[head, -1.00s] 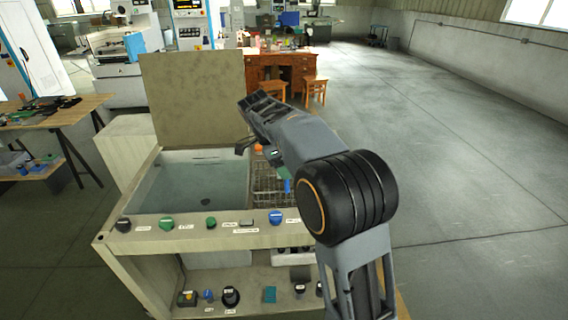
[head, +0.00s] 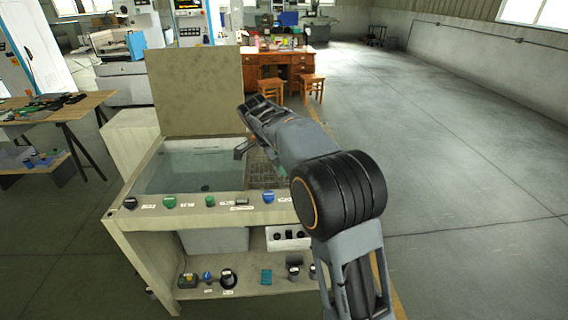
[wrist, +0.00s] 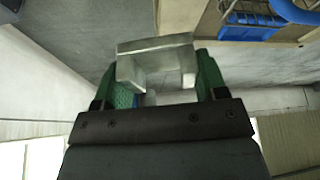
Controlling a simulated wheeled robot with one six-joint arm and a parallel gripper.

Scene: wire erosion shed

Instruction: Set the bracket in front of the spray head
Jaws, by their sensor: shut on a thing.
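The bracket (wrist: 160,52) is a silvery, angular metal piece with a flat face and a leg bent down at one side. My gripper (wrist: 156,80) is shut on it, with a green finger on either side in the wrist view. In the head view, my arm hides my fingertips and the bracket. A dark grey fitting (head: 242,149) projects over the wash tank's right part, just left of my arm; it may be the spray head, but it is too small to be sure.
The wash tank (head: 185,178) has a raised lid (head: 198,92) behind it. A front panel carries a blue knob (head: 268,197) and other controls. A lower shelf (head: 250,279) holds small parts. A blue object (wrist: 250,32) shows in the wrist view. Open floor lies right.

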